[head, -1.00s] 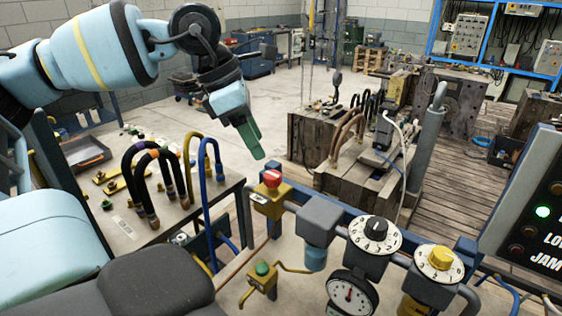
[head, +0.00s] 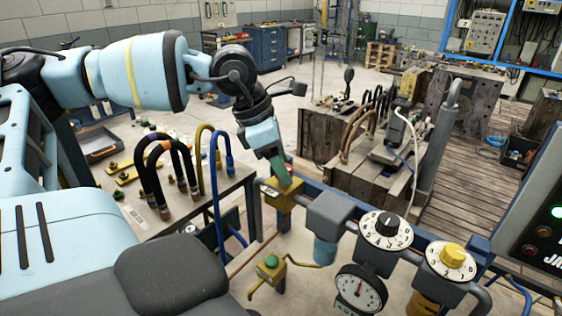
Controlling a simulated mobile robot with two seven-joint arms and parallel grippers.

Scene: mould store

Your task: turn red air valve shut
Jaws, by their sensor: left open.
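My left gripper (head: 281,172) comes down from the upper left in the head view, its green fingers tilted down. The fingers are open, with their tips right at the top of the yellow valve body (head: 288,197) on the blue rail. The red knob on top of that body is hidden behind the fingers, so I cannot tell whether they touch it or sit around it. My right gripper is not in view.
Right along the rail are a grey filter unit (head: 328,210), a black dial (head: 387,226), a yellow knob (head: 453,254) and a round gauge (head: 357,290). A green-topped yellow valve (head: 271,262) sits below. Bent hoses (head: 165,170) stand on the left table.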

